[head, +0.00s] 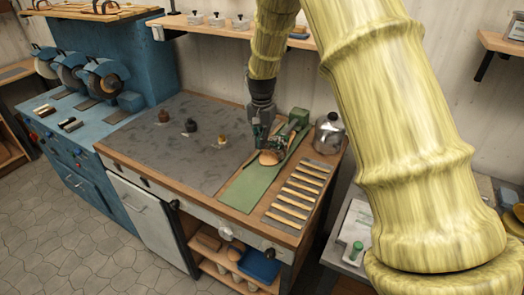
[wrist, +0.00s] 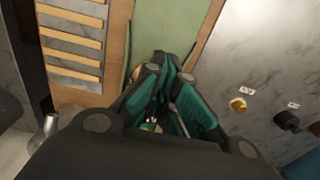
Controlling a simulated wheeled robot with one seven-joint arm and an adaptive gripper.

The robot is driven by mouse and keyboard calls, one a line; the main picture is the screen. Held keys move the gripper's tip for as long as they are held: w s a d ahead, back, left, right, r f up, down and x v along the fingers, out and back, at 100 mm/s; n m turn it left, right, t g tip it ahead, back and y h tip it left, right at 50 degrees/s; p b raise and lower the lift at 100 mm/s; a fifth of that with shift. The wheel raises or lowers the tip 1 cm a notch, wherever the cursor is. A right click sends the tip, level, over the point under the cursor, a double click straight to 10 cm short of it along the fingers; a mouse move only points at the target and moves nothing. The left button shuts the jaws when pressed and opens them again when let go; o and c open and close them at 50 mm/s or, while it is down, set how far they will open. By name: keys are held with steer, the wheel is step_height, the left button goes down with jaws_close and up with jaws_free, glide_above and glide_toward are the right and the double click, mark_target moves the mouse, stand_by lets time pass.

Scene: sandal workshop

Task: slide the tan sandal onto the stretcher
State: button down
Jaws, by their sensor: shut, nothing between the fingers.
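A rounded tan shape (head: 268,158), which looks like part of the tan sandal, lies on the green mat (head: 243,190) of the workbench. Behind it stands a green device (head: 298,119), apparently the stretcher. My gripper (head: 262,146) points down just above and behind the tan shape, its fingers shut and empty. In the wrist view the closed fingertips (wrist: 170,62) are over the green mat (wrist: 187,25). Only a thin tan sliver shows beside them, so most of the sandal is hidden there. I cannot tell whether gripper and sandal touch, or how the sandal sits relative to the stretcher.
A rack of wooden slats (head: 297,197) lies right of the mat, with a metal pot (head: 328,132) behind it. Several small knobbed items, including a yellow one (head: 222,140), stand on the grey bench top (head: 165,165). The grey top's front is clear. A shelf (head: 215,27) runs behind.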

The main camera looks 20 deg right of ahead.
steer(key=shift+d+r, duration=0.15)
steer(key=shift+r, duration=0.35)
steer(key=s+d+f+n+t+h+b, duration=0.1)
steer(key=s+n, duration=0.3)
steer(key=n, duration=1.3)
steer(key=s+d+f+n+t+h+b, duration=0.1)
steer(key=s+d+n+h+b, duration=0.1)
steer(key=n, duration=1.5)
steer(key=shift+s+d+f+n+h+b, duration=0.3)
steer(key=shift+s+d+n+h+b, duration=0.1)
steer(key=shift+s+d+b, duration=0.35)
steer(key=shift+s, duration=0.1)
